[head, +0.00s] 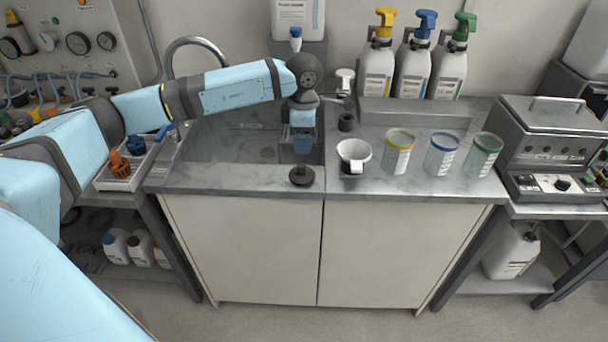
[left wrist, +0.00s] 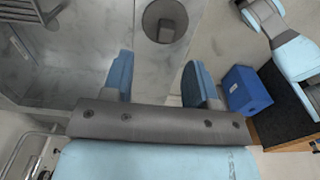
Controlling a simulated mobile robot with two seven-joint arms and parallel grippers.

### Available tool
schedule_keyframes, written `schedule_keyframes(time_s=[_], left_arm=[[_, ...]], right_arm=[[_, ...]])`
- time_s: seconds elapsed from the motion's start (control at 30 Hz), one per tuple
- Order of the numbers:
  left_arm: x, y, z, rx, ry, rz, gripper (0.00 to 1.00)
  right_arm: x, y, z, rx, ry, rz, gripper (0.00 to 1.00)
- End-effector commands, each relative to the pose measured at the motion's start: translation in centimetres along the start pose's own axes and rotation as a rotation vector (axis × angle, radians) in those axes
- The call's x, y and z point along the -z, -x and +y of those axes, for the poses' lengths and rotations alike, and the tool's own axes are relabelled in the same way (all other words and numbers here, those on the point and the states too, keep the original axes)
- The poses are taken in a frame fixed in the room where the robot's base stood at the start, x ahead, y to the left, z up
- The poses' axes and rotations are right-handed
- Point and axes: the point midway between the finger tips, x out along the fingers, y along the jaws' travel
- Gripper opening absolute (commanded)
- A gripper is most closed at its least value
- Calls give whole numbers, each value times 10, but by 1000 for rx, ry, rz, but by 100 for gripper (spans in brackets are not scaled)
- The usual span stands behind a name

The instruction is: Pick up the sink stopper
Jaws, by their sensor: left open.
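The sink stopper (head: 301,176) is a dark round disc with a raised knob. It sits on the grey counter near the front edge, in front of the sink basin. My left gripper (head: 302,149) is above it, pointing down, open and empty. In the left wrist view the stopper (left wrist: 165,21) lies at the top centre, beyond the two blue fingers of the gripper (left wrist: 159,76), which are spread apart with nothing between them. The stopper looks apart from the fingers. My right gripper is in neither view.
The sink (head: 225,140) is behind and left of the stopper. A white funnel-like cup (head: 354,153) stands to its right, with several colour-rimmed jars beyond. A small black cylinder (head: 346,122) stands behind the cup. A tray (head: 128,165) with orange items is at left.

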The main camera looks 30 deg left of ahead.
Motion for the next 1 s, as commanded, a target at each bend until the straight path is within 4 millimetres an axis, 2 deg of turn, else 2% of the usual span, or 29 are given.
schedule_keyframes(time_s=[0.1,0.43,0.7,0.93,0.97,1.0], left_arm=[[0,-20,-1,2,0,-1,53],[1,-42,-4,2,-1,-1,53],[4,-80,-8,1,0,-3,53],[3,-84,-8,0,-1,-3,53],[3,-84,-8,0,-1,-3,51],[3,-84,-8,0,-1,-3,42]], right_arm=[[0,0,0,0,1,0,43],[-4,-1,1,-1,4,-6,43],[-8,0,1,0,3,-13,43],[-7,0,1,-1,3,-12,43],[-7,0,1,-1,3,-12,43],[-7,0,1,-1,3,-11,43]])
